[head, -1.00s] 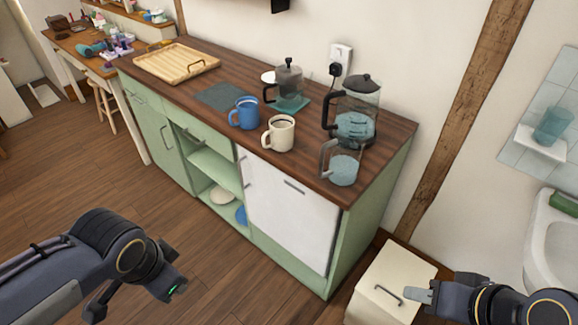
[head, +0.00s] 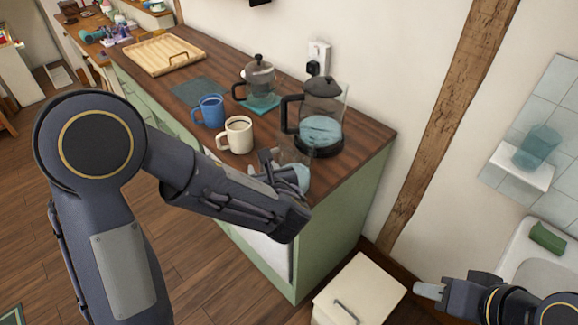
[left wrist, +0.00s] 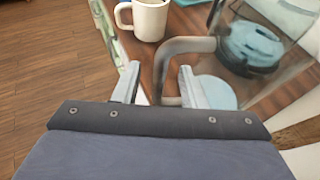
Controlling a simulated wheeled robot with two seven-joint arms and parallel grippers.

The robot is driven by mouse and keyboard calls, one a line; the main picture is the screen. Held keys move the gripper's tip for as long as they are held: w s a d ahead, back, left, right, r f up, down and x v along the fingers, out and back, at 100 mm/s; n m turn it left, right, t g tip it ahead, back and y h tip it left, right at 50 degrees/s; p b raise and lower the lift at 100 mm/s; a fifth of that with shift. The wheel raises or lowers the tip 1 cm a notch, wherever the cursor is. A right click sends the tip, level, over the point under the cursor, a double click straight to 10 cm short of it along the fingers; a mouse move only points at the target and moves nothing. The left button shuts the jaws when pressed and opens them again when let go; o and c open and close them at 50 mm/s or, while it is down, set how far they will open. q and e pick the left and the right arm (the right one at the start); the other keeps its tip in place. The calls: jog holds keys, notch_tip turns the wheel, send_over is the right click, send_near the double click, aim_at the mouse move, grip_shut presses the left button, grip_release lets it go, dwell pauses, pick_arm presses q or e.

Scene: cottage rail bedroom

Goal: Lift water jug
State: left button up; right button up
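The water jug (head: 299,178) is a clear glass jug with pale blue water at the counter's front right corner. My left gripper (head: 262,168) is at its handle side and hides part of it in the head view. In the left wrist view the jug's grey handle (left wrist: 186,45) comes down between the open fingers of this gripper (left wrist: 158,82). The pale blue water (left wrist: 214,92) shows beyond the right finger. I see no grip on the handle. My right gripper (head: 430,290) is low at the right, away from the counter; its finger gap cannot be made out.
A kettle (head: 322,95) stands close behind the jug. A cream mug (head: 237,136) and a blue mug (head: 209,110) stand to its left. A French press (head: 259,78) and a wooden tray (head: 165,54) are further back. A cream bin (head: 360,290) is on the floor.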

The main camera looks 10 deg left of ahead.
pick_arm(q)
jog(key=x, duration=0.3)
jog(key=shift+w+a+f, duration=0.1)
jog(key=shift+w+f, duration=0.05)
jog(key=shift+w, duration=0.05)
grip_shut()
dwell(1.3)
